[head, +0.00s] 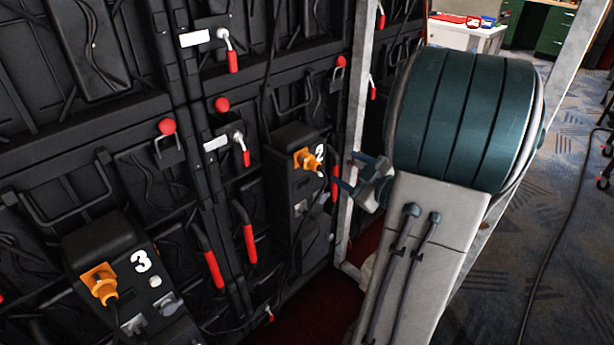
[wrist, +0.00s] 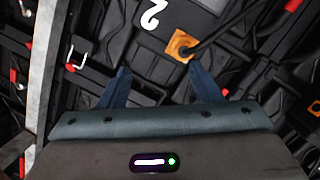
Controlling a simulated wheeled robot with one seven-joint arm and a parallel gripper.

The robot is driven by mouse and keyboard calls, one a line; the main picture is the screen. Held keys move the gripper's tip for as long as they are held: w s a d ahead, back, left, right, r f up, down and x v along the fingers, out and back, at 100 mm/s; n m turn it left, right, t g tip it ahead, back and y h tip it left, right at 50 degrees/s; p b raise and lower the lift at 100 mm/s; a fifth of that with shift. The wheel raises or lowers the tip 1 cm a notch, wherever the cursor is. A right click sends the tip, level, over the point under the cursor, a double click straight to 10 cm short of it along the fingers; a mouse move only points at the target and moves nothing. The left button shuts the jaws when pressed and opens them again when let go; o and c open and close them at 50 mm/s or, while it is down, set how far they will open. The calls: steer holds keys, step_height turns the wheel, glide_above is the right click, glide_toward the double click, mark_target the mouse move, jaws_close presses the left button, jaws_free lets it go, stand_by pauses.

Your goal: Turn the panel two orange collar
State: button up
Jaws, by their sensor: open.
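The panel two orange collar (head: 304,160) sits on the black box marked 2, with a dark cable coming out of it. In the wrist view the collar (wrist: 179,44) shows just beyond the right fingertip, with its cable running to the upper right. My gripper (head: 345,170) is open, its two blue fingers apart and empty, a short way to the right of the box in the head view. In the wrist view the gripper (wrist: 158,69) has the white 2 ahead of the gap between its fingers. No contact with the collar shows.
A second orange collar (head: 100,284) is on the box marked 3 at lower left. Red-handled levers (head: 249,243) and red knobs (head: 168,127) stick out from the black panels. A grey metal post (head: 354,110) stands close beside my gripper. Loose cables hang around.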

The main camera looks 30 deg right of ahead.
mark_target(320, 168)
steer(key=s+f+n+t+y+b, duration=0.1)
steer(key=s+f+y+b, duration=0.1)
steer(key=s+f+y, duration=0.15)
steer(key=x, duration=0.4)
steer(key=b+x, duration=0.1)
steer(key=x, duration=0.8)
steer(key=shift+w+a+r, duration=0.3)
steer(key=shift+a+r, duration=0.05)
steer(key=c, duration=1)
